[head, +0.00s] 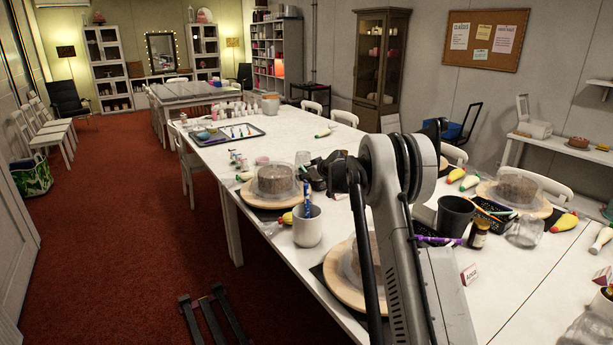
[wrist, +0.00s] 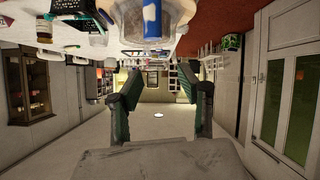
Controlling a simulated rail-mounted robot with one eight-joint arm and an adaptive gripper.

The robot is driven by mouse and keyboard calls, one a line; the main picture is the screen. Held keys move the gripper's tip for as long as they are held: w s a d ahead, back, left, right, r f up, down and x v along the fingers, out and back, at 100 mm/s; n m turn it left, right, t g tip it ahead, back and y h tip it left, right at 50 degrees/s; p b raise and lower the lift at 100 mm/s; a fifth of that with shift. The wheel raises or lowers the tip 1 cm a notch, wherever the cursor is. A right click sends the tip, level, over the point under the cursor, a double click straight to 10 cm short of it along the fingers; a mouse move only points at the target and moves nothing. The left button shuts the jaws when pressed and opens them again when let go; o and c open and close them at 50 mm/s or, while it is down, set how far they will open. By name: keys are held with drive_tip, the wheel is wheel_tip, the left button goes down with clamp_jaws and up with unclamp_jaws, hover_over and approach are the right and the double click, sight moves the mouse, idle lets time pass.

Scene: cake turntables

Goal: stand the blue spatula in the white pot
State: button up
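The white pot (head: 307,232) stands upright near the left edge of the long table. The blue spatula (head: 307,198) stands upright in it, its upper part above the rim and its lower end hidden inside. In the wrist view, which is upside down, a blue piece with a white mark (wrist: 152,18), apparently the spatula, shows at the top edge. My gripper (wrist: 158,84) is open, with two green-padded fingers spread and nothing between them. In the head view it is above and behind the pot, apart from the spatula, partly hidden by my arm.
A covered cake (head: 275,180) on a turntable stands behind the pot. Another covered cake on a board (head: 340,285) is close on its right, partly behind my arm. A black cup (head: 455,215) and piping bags lie farther right. The red floor is open at left.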

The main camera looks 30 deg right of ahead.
drive_tip(key=v, duration=1.2)
drive_tip(key=shift+r, duration=0.1)
idle(0.7)
drive_tip(key=s+a+r+g+b, duration=0.1)
drive_tip(key=s+a+r, duration=0.2)
drive_tip(key=s+a, duration=0.45)
drive_tip(key=s+a+r+m+g, duration=0.1)
drive_tip(key=s+a+r, duration=0.2)
drive_tip(key=s+a, duration=0.45)
drive_tip(key=s+a+r+g+b, duration=0.1)
drive_tip(key=s+a+r, duration=0.3)
drive_tip(key=s+a, duration=0.35)
drive_tip(key=s+a+f, duration=0.2)
drive_tip(key=s+f, duration=0.1)
drive_tip(key=s, duration=0.7)
drive_tip(key=s+a+f+m+g+h+b, duration=0.1)
drive_tip(key=s+a+f, duration=0.2)
drive_tip(key=s, duration=0.7)
drive_tip(key=s+a+f+m+g, duration=0.1)
drive_tip(key=s+a+f, duration=0.2)
drive_tip(key=s, duration=0.8)
drive_tip(key=shift+f+b, duration=0.4)
drive_tip(key=shift+f, duration=0.35)
